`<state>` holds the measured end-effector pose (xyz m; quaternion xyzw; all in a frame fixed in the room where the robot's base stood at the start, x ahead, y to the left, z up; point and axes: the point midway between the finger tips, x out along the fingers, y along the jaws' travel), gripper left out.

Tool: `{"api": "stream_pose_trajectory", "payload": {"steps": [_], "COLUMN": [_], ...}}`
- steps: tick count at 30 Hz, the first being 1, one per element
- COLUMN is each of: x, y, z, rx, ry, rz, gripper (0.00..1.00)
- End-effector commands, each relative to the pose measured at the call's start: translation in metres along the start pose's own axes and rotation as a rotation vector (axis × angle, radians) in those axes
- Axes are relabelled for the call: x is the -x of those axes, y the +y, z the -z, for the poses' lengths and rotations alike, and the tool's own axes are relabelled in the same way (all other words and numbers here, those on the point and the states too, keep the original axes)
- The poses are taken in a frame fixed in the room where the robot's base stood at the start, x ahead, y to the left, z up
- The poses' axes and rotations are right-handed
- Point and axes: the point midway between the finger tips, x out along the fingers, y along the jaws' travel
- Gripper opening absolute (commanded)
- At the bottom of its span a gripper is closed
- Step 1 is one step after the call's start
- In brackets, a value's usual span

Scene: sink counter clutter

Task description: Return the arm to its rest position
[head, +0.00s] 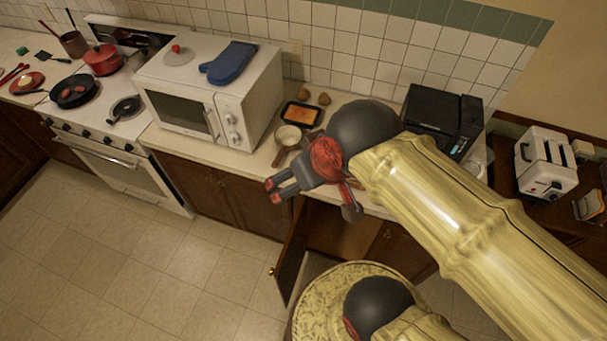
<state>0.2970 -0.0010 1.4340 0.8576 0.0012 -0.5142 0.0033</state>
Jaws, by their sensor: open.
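My gripper (279,188) shows in the middle of the head view, at the end of my yellow arm. Its two dark fingers with red tips are apart and point left and down. Nothing is between them. It hangs in front of the counter edge, above the floor and near the lower cabinets. The arm reaches in from the lower right and hides part of the counter behind it.
A white microwave (208,105) with a blue oven mitt (229,63) stands on the counter. A tray (301,114) and pot (288,136) lie behind my gripper. A cabinet door (291,252) stands open below. A toaster (545,165) is at right. Floor at left is clear.

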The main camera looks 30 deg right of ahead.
Motion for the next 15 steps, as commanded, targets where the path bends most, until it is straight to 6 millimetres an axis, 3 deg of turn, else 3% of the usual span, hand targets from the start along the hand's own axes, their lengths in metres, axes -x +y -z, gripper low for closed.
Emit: {"api": "stream_pose_trajectory", "payload": {"steps": [10,15], "x": [0.0,-0.011], "y": [-0.001,-0.001], "z": [-0.002,-0.008], "rx": [-0.008,-0.007], "ry": [0.001,0.001], "rz": [0.001,0.001], "gripper": [0.85,0.85]}}
